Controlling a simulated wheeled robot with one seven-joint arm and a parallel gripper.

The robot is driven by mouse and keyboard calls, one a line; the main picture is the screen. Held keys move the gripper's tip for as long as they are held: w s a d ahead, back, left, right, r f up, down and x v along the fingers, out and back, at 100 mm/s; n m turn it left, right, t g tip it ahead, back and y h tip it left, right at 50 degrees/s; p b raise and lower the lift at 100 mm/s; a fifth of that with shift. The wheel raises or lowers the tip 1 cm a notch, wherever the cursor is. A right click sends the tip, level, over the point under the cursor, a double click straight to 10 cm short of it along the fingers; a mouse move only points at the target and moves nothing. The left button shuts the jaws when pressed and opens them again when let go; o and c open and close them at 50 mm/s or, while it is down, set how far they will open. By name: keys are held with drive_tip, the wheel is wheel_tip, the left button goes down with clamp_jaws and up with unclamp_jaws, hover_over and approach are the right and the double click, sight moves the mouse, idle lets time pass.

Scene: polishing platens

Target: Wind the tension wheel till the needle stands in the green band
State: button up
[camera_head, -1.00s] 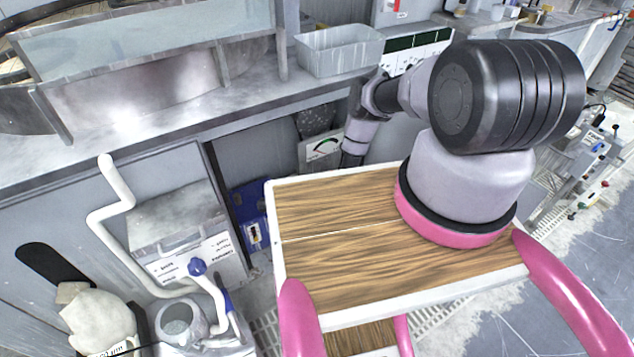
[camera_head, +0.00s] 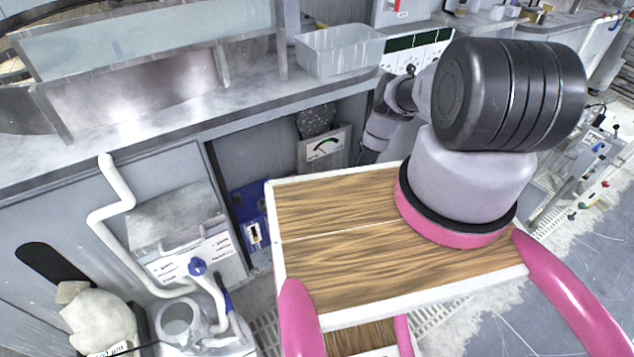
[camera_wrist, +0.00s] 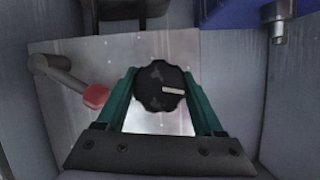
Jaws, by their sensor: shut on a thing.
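The tension wheel looks like a black scalloped knob (camera_wrist: 163,88) with a white mark pointing right, on a pale metal plate in the wrist view. My gripper (camera_wrist: 160,76) has its two teal fingers on either side of the knob and is shut on it. In the head view a gauge (camera_head: 325,147) with a white face and a coloured arc, green and red, sits under the bench. Its needle is too small to place surely against the green band. The wheel and my gripper's fingers are hidden behind my arm in the head view.
A lever with a red end (camera_wrist: 96,96) stands left of the knob, close to the left finger. A blue part (camera_wrist: 235,12) is at the upper right. A dark round perforated part (camera_head: 316,120) is above the gauge. A grey bin (camera_head: 340,52) stands on the bench.

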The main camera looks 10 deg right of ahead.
idle(0.9)
drive_tip(key=o, duration=1.3)
drive_tip(key=shift+o, duration=0.2)
drive_tip(key=v, duration=1.1)
drive_tip(key=shift+w+f, duration=0.1)
